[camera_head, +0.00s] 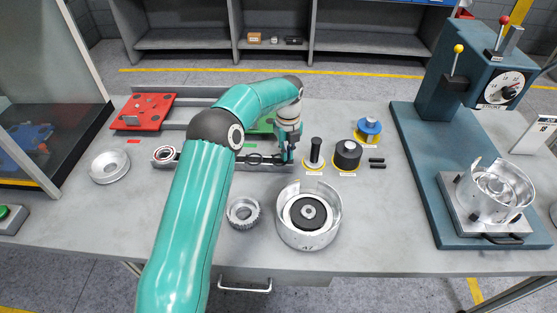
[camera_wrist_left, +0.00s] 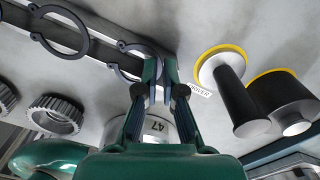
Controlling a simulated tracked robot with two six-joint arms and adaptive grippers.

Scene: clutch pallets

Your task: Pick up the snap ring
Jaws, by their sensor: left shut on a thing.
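My left gripper (camera_head: 289,161) points down over the dark rail in the middle of the table. It also shows in the wrist view (camera_wrist_left: 160,85), where its fingers are closed together on a thin dark snap ring (camera_wrist_left: 109,60). Part of that ring is hidden behind the fingers. I cannot tell whether it is clear of its support. A second, similar dark ring (camera_wrist_left: 84,42) lies apart from the gripper, to the left in the wrist view; it also shows on the rail in the head view (camera_head: 254,164). My right gripper is not in view.
A silver drum (camera_head: 335,222) and a toothed gear (camera_head: 234,214) stand in front. A black-handled tool (camera_head: 315,152) and a black cylinder (camera_head: 347,154) stand just right of the gripper. A blue press (camera_head: 428,190) is at the right, a red plate (camera_head: 150,104) at back left.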

